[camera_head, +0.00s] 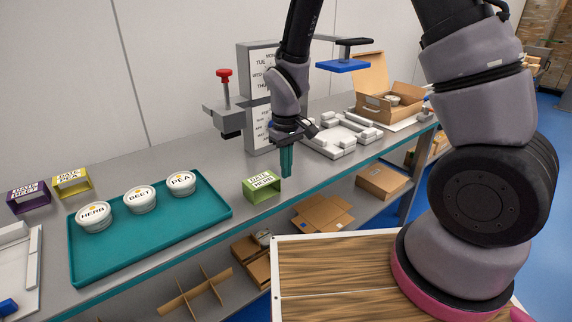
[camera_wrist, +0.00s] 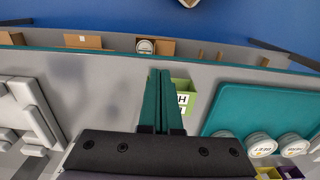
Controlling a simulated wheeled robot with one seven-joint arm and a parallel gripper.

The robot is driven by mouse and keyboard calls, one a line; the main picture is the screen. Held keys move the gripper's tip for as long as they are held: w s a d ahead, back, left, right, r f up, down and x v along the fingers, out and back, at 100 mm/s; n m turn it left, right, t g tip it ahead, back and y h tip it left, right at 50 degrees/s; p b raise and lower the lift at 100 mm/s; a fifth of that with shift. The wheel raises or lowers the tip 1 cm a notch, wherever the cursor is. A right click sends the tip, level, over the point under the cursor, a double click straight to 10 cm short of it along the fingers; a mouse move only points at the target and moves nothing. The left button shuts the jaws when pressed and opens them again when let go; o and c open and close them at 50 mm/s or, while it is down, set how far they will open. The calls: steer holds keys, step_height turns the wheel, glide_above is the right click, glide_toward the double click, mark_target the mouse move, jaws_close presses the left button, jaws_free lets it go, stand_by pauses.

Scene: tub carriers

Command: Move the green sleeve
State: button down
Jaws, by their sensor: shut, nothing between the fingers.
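The green sleeve (camera_head: 262,187), labelled "DATE HERB", stands on the grey bench near its front edge, to the right of the teal tray. It also shows in the wrist view (camera_wrist: 184,98), partly hidden behind my gripper's fingers. My gripper (camera_head: 286,173) is shut and empty, with its teal fingers pointing down. In the head view the fingertips are just above and behind the right part of the sleeve. In the wrist view the fingers (camera_wrist: 159,75) lie to the left of the sleeve. I cannot tell whether they touch it.
The teal tray (camera_head: 150,262) holds tubs labelled HERB (camera_head: 94,216), BEET (camera_head: 140,200) and PEA (camera_head: 181,184). A purple sleeve (camera_head: 29,197) and a yellow sleeve (camera_head: 73,181) stand at the back left. A press with a red knob (camera_head: 224,73) stands behind. White fixtures (camera_head: 343,137) lie to the right.

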steer(key=f, duration=0.2)
steer(key=w+a+f, duration=0.1)
steer(key=f, duration=0.1)
steer(key=w+f, duration=0.1)
steer(key=f, duration=0.1)
steer(key=shift+w+a+f, duration=0.25)
steer(key=shift+a+f, duration=0.05)
steer(key=shift+f, duration=0.05)
steer(key=shift+w+a, duration=0.3)
steer(key=shift+w, duration=0.15)
steer(key=w+a, duration=0.2)
steer(key=w, duration=0.1)
steer(key=w+a, duration=0.4)
steer(key=w, duration=0.1)
steer(key=shift+w, duration=0.3)
steer(key=shift+d, duration=0.1)
steer(key=shift+s, duration=0.1)
